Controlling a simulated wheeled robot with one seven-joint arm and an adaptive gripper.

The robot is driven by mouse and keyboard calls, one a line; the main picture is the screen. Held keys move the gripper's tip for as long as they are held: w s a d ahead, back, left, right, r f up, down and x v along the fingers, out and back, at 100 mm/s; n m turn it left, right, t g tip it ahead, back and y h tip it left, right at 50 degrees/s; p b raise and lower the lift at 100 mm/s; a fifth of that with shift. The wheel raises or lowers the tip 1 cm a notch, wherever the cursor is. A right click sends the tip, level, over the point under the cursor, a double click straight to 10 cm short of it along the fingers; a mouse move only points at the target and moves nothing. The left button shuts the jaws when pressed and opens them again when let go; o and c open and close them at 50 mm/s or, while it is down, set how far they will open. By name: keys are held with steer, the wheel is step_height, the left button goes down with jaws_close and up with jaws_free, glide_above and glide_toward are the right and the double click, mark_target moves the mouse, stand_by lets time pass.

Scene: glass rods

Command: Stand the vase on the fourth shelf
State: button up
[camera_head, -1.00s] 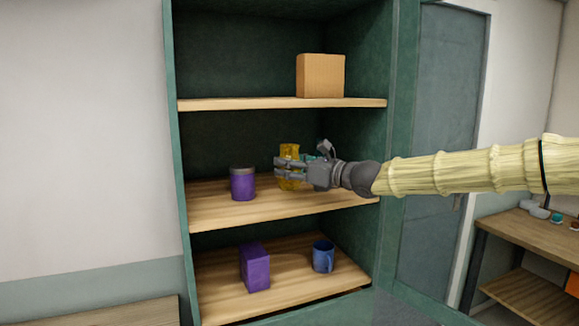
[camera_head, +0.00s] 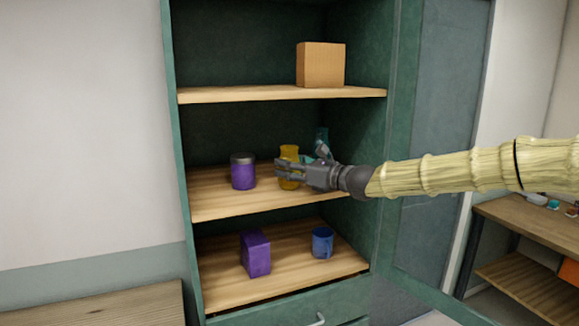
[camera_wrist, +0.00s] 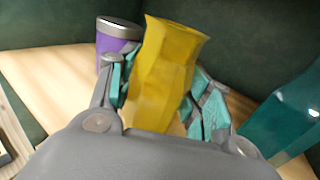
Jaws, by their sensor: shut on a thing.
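The yellow faceted vase (camera_head: 289,153) is upright, or nearly so, above the middle visible shelf (camera_head: 215,203) of the green cabinet. My gripper (camera_head: 284,176) reaches in from the right and is shut on it. The wrist view shows the vase (camera_wrist: 160,78) between the teal-padded fingers of my gripper (camera_wrist: 165,105), its rim leaning slightly in the picture. The vase's base is hidden behind my fingers and palm, so I cannot tell whether it touches the shelf.
A purple jar with a grey lid (camera_head: 243,172) stands left of the vase. A teal object (camera_head: 321,138) stands behind, to the right. A tan box (camera_head: 320,65) is on the shelf above. A purple box (camera_head: 255,253) and blue mug (camera_head: 322,242) are below.

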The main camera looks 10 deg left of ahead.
steer(key=o, duration=1.2)
steer(key=shift+f, duration=0.1)
steer(key=shift+c, duration=0.2)
steer(key=b+v, duration=0.3)
steer(key=v, duration=0.9)
steer(key=shift+b, duration=0.4)
